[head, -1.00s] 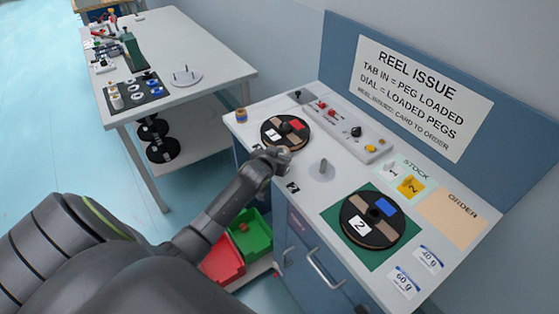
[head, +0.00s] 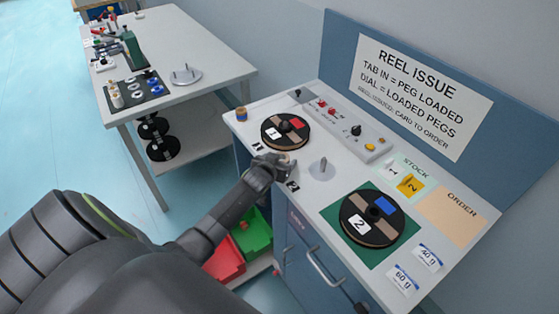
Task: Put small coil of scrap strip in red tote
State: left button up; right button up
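A small tan coil with a blue middle (head: 241,114) stands at the far left corner of the reel bench; I cannot tell if it is the scrap coil. The red tote (head: 226,263) is low beside the bench, partly hidden by my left arm. My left gripper (head: 284,164) is over the bench's front edge, between the black reel marked 1 (head: 285,131) and the bare grey peg (head: 322,168). A small brownish patch shows at its fingertips. Whether it is held, and whether the fingers are shut, I cannot tell. My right gripper is out of view.
A green tote (head: 257,236) with a small brown item inside adjoins the red one. Reel 2 (head: 372,218) lies on a green mat. A switch panel (head: 345,130) lines the bench's back. A second table (head: 190,50) stands behind left.

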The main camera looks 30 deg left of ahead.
pick_arm(q)
jog(key=shift+s, duration=0.1)
jog(key=b+v, duration=0.3)
jog(key=v, duration=1.4)
jog(key=shift+s+a, duration=0.2)
jog(key=shift+s, duration=0.05)
jog(key=shift+f, duration=0.1)
jog(key=s+a+f+g, duration=0.1)
jog(key=s+f+g, duration=0.3)
jog(key=f, duration=1.1)
jog(key=s+a+f+g, duration=0.15)
jog(key=s+f, duration=0.45)
jog(key=f, duration=0.8)
jog(key=s+d+f+m+g, duration=0.1)
jog(key=s+d+f+g, duration=0.1)
jog(key=s+f, duration=0.9)
jog(key=shift+s+d+g+h, duration=0.35)
jog(key=shift+s+g, duration=0.2)
jog(key=shift+s, duration=0.25)
jog(key=shift+o, duration=0.4)
jog(key=s+d+f+g, duration=0.1)
jog(key=s+d+f, duration=0.1)
jog(key=s, duration=0.5)
jog(key=s+d+f+g, duration=0.1)
jog(key=s+f, duration=0.3)
jog(key=s, duration=0.4)
jog(key=shift+d+f+m+g+h, duration=0.3)
jog(key=shift+d+f+g+h, duration=0.1)
jog(key=shift+d, duration=0.4)
